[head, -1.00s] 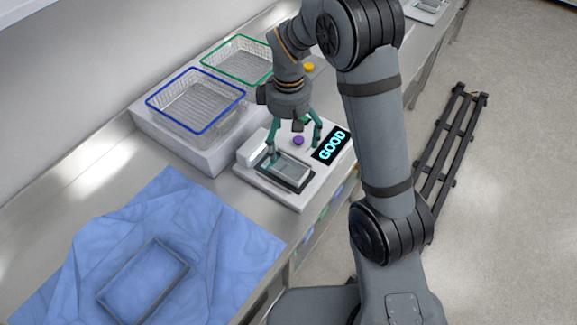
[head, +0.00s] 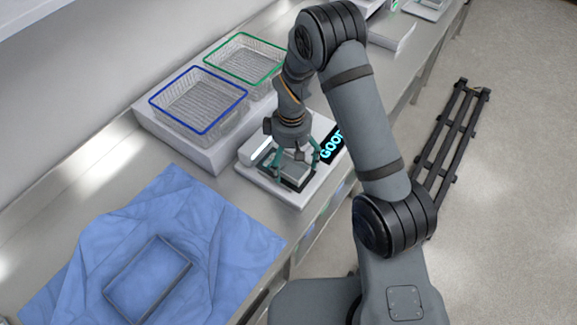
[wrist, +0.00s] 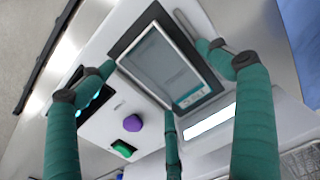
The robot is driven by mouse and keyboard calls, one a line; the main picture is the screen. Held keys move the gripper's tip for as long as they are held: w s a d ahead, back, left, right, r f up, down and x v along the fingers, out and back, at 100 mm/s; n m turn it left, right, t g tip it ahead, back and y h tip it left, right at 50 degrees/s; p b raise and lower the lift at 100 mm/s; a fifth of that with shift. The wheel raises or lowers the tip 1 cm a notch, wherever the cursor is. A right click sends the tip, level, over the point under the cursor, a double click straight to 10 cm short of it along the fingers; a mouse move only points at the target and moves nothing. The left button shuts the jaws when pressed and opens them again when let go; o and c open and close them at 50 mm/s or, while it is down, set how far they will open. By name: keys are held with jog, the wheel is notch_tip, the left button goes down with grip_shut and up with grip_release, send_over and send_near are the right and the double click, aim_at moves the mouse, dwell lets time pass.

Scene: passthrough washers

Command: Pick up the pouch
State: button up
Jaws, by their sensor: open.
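The pouch (wrist: 165,62) is a flat, clear-grey packet with a pale label strip at one end. It lies in a dark-rimmed recess on the white device (head: 264,184), and in the head view my gripper partly hides it. My gripper (head: 297,165) points down, open, just over the recess. In the wrist view the teal fingers of my gripper (wrist: 157,66) are spread around the pouch, with one fingertip on each side and a third finger below. I see no finger closed on it, and contact cannot be told.
A purple button (wrist: 133,123) and a green one (wrist: 122,149) are beside the recess. A blue-rimmed basket (head: 198,101) and green-rimmed basket (head: 243,59) stand behind. A blue cloth (head: 215,235) with a dark frame lies at left.

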jog(key=shift+c, duration=0.3)
jog(key=c, duration=1.1)
